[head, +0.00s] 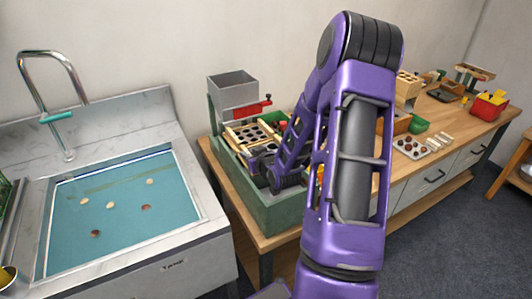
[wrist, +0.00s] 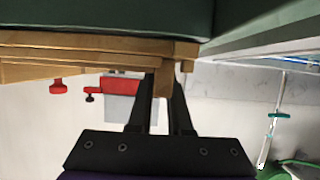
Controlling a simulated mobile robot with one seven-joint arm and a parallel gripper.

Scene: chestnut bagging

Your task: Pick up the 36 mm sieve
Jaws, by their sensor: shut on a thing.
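A wooden-framed sieve (head: 250,133) with dark round holes lies in the top of a green box-shaped machine (head: 284,213). No size mark can be read on it. My gripper (head: 258,163) is at the front left edge of the frame, partly hidden by my own arm. In the wrist view the two black fingers of my gripper (wrist: 161,95) are shut on a wooden tab (wrist: 163,83). The tab sticks out from layered wooden frame edges (wrist: 80,55). I cannot tell how many sieves are stacked there or whether the held one is lifted.
A grey hopper (head: 232,90) with a red clamp (head: 252,108) stands behind the sieve. A sink (head: 125,205) with water and several floating chestnuts is on the left. The wooden bench (head: 440,113) runs right, carrying a chestnut tray (head: 411,146) and a red-yellow container (head: 489,105).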

